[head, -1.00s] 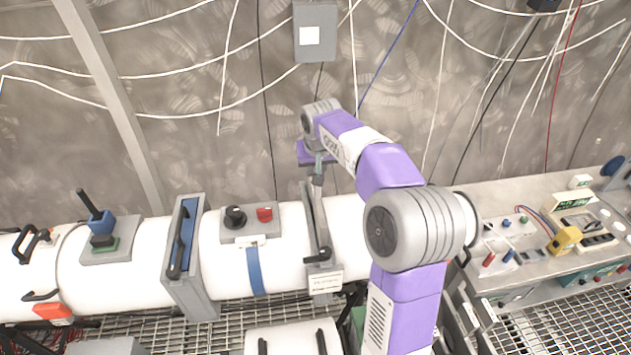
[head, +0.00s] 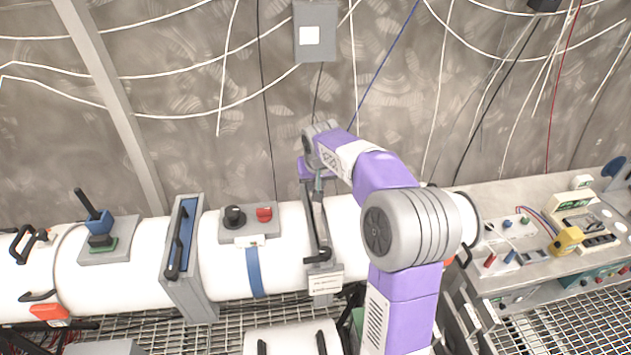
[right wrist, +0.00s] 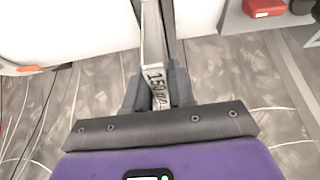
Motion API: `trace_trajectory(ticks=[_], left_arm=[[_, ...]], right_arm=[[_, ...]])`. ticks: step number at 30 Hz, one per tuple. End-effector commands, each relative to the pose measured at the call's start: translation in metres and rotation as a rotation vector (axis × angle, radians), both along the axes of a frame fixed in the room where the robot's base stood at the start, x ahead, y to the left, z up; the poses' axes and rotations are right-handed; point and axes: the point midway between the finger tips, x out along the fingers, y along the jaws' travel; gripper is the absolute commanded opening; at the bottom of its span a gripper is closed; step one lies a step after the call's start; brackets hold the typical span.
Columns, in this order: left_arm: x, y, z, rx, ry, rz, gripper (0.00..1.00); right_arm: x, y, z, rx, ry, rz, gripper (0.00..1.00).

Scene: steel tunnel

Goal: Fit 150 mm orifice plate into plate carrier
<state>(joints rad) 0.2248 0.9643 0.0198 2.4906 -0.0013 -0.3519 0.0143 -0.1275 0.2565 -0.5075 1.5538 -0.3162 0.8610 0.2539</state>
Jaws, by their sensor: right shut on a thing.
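The 150 mm orifice plate shows as a pale grey strip marked "150" (right wrist: 154,72) in the right wrist view. My right gripper (right wrist: 158,98) is shut on this marked end. In the head view the right gripper (head: 318,182) is above the plate carrier (head: 312,228), a narrow grey frame across the white pipe. The plate's handle end shows between the jaws and the carrier; its lower part appears to be within the carrier's slot. How deep it sits cannot be told. My left gripper is not in view.
A black lever (head: 318,256) and a white label (head: 325,283) are on the carrier's front. A control box with a red button (head: 264,214) sits on the pipe to the left, beside a blue-faced frame (head: 181,240). A cluttered metal bench (head: 535,250) stands at right.

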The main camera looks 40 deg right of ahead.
Motion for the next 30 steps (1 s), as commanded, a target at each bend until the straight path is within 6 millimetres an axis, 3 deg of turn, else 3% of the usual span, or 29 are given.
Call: trace_trajectory(ticks=[5, 6, 10, 22, 30], left_arm=[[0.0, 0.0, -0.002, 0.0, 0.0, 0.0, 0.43], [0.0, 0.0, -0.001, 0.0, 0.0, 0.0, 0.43], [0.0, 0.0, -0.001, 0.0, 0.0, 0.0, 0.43], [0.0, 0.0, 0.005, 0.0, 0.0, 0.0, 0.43], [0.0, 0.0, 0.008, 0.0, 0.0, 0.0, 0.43]], right_arm=[[0.001, 0.0, -0.001, -0.001, -0.004, 0.0, 0.0], [0.0, 0.0, -0.002, 0.0, 0.0, 0.0, 0.3], [0.0, 0.0, -0.002, 0.0, 0.0, 0.0, 0.49], [0.0, 0.0, 0.006, -0.001, -0.001, 0.001, 0.49], [-0.014, 0.009, 0.055, 0.001, -0.007, 0.002, 0.49]])
